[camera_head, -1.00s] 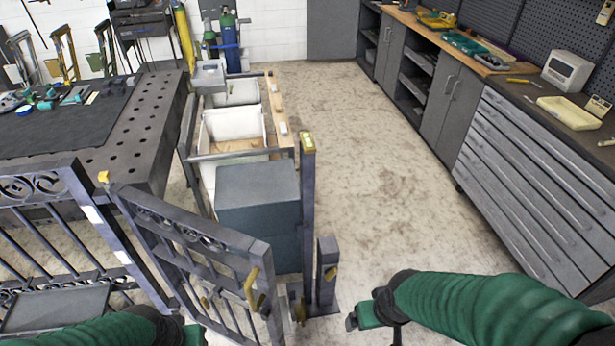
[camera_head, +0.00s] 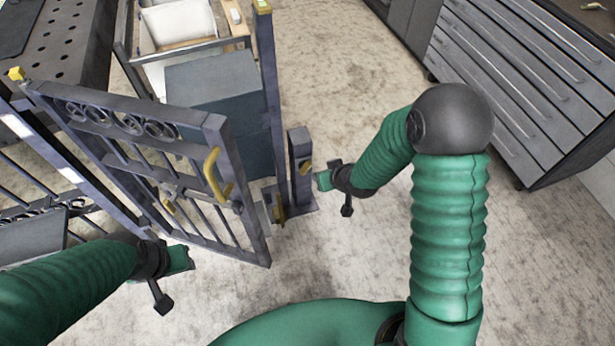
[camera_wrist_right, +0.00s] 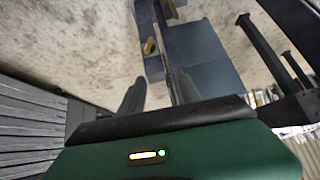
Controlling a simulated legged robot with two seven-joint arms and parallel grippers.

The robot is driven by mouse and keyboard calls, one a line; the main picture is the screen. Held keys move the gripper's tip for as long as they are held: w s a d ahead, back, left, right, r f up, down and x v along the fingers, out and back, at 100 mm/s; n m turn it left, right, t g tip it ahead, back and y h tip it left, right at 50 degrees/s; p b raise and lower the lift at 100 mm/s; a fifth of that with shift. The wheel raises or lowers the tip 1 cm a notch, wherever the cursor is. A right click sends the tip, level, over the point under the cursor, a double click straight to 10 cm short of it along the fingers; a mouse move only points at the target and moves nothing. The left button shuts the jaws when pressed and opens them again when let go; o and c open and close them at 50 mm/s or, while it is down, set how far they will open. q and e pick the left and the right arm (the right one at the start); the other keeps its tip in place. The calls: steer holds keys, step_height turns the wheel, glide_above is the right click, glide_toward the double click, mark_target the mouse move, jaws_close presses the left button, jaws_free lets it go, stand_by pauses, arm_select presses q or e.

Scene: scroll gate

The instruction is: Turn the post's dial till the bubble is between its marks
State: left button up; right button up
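The metal gate (camera_head: 150,165) with a yellow handle (camera_head: 216,176) stands left of the post. A blue-grey box (camera_head: 215,95) is behind it. A drawer cabinet (camera_head: 510,85) stands at the right.

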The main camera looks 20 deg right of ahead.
steer(key=w+f+m+t+y+b, duration=0.1)
steer(key=w+f+t+b, duration=0.2)
steer(key=f, duration=0.6)
steer(key=w+f+b, duration=0.3)
steer(key=f+b, duration=0.2)
steer(key=f, duration=0.4)
steer(key=m+t+h+b, duration=0.2)
steer(key=m+t+b, duration=0.3)
steer(key=t+b, duration=0.3)
glide_toward(309, 168)
steer(key=shift+g, duration=0.5)
steer(key=w+b, duration=0.8)
steer(key=w, duration=0.1)
steer(key=shift+w+r+b, duration=0.1)
steer(key=shift+r+b, duration=0.05)
steer(key=shift+b, duration=0.2)
steer(key=shift+w+r, duration=0.15)
steer(key=shift+w, duration=0.25)
arm_select(q)
steer(key=s+x, duration=0.3)
steer(key=x, duration=1.1)
steer(key=s+f+x, duration=0.1)
steer(key=s+x, duration=0.2)
steer(key=x, duration=1.1)
steer(key=shift+s+d+f, duration=0.25)
steer(key=shift+s, duration=0.05)
arm_select(e)
jaws_close()
